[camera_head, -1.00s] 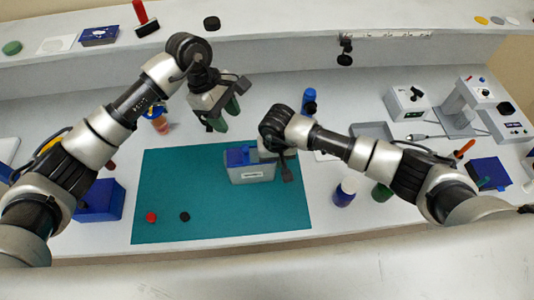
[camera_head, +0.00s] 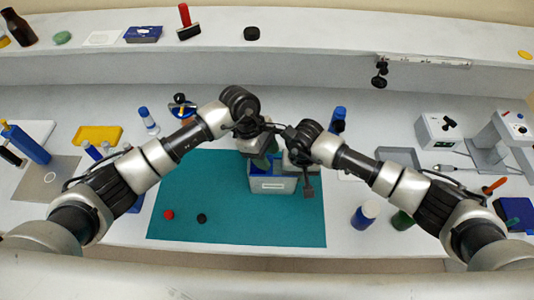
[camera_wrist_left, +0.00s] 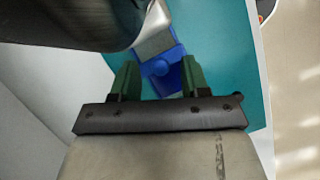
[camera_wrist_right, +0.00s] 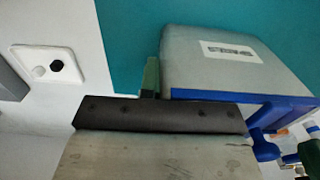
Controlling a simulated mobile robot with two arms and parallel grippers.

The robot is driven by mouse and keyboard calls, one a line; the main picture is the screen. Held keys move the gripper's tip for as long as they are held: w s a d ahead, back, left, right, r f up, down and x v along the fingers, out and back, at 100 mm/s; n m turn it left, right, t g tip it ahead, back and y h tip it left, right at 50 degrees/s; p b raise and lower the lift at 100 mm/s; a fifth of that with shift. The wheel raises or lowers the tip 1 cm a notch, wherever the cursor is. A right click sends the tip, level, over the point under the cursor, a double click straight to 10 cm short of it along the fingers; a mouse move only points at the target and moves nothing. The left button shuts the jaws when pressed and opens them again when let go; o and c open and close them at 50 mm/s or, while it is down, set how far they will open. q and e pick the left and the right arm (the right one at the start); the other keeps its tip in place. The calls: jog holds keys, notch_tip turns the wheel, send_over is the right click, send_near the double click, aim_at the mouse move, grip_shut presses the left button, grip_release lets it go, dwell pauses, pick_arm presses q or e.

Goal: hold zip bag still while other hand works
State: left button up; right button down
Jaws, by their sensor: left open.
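The zip bag (camera_head: 272,185) is a grey, box-like pouch with a white label and blue top edge, standing on the teal mat (camera_head: 235,225). My left gripper (camera_head: 265,160) is open over its top. In the left wrist view the blue top part (camera_wrist_left: 165,72) of the bag shows between and beyond the two green fingers. My right gripper (camera_head: 297,167) is at the bag's right end. In the right wrist view one green finger lies against the bag's side (camera_wrist_right: 230,65); the other is hidden by the bag, and the narrow spacing suggests it is shut on it.
A red cap (camera_head: 168,214) and a black cap (camera_head: 202,218) lie on the mat's left part. A blue-and-white jar (camera_head: 365,215) stands right of the mat. A yellow tray (camera_head: 98,135) and a bottle (camera_head: 148,120) are at the left.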

pick_arm(q)
jog(key=shift+d+f, duration=0.1)
jog(key=shift+f, duration=0.1)
jog(key=shift+c, duration=0.2)
grip_shut()
jog(key=shift+a, duration=2.65)
jog(key=shift+o, duration=0.2)
grip_release()
jog(key=shift+d, duration=0.15)
pick_arm(e)
jog(key=shift+d, duration=0.15)
pick_arm(q)
jog(key=v, duration=1.2)
